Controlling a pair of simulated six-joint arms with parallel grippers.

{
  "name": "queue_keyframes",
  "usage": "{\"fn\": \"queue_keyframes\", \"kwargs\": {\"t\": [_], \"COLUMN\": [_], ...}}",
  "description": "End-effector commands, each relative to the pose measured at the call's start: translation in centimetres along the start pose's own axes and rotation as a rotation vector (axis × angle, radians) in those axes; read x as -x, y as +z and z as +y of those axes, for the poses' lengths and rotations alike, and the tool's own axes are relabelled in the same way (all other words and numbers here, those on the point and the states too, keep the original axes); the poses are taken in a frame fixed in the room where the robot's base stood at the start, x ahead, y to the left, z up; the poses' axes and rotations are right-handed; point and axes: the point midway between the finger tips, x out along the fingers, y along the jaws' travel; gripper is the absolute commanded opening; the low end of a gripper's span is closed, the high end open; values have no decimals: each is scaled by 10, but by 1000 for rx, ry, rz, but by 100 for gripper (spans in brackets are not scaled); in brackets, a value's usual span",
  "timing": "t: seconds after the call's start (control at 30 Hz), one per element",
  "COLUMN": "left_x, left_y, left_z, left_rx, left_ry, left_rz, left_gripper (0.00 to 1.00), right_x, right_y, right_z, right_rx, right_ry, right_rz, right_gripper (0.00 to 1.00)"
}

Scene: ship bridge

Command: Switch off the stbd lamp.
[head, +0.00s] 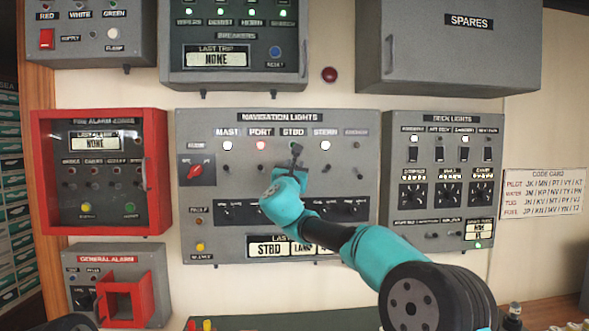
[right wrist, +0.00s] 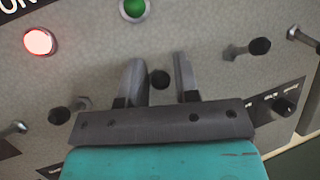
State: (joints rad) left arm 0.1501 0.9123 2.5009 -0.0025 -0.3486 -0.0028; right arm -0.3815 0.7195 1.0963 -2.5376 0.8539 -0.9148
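The navigation lights panel (head: 345,190) is on the wall in the middle of the head view. Below the green lamp is a switch with a round black tip (right wrist: 160,79), pointing at the camera. My right gripper's fingers (right wrist: 158,80) are apart, one on each side of that tip, with gaps showing. My left gripper is not in view.
Neighbouring switches stand close by, left (right wrist: 60,115) and right (right wrist: 260,46) of the fingers. A red rotary knob (head: 194,171) is on the panel's left. The deck lights panel (head: 443,125) is to the right, the red-framed alarm box (head: 157,160) to the left.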

Motion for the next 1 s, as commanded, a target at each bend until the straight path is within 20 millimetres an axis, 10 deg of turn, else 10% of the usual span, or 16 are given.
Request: {"fn": "queue_keyframes", "kwargs": {"t": [0.3, 1.0], "left_x": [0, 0], "left_y": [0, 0], "left_z": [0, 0], "left_rx": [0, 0], "left_ry": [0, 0], "left_rz": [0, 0], "left_gripper": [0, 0], "right_x": [0, 6], "right_y": [0, -9], "right_z": [0, -3], "right_rx": [0, -65], "right_ry": [0, 1], "right_rz": [0, -238], "right_gripper": [0, 0]}}
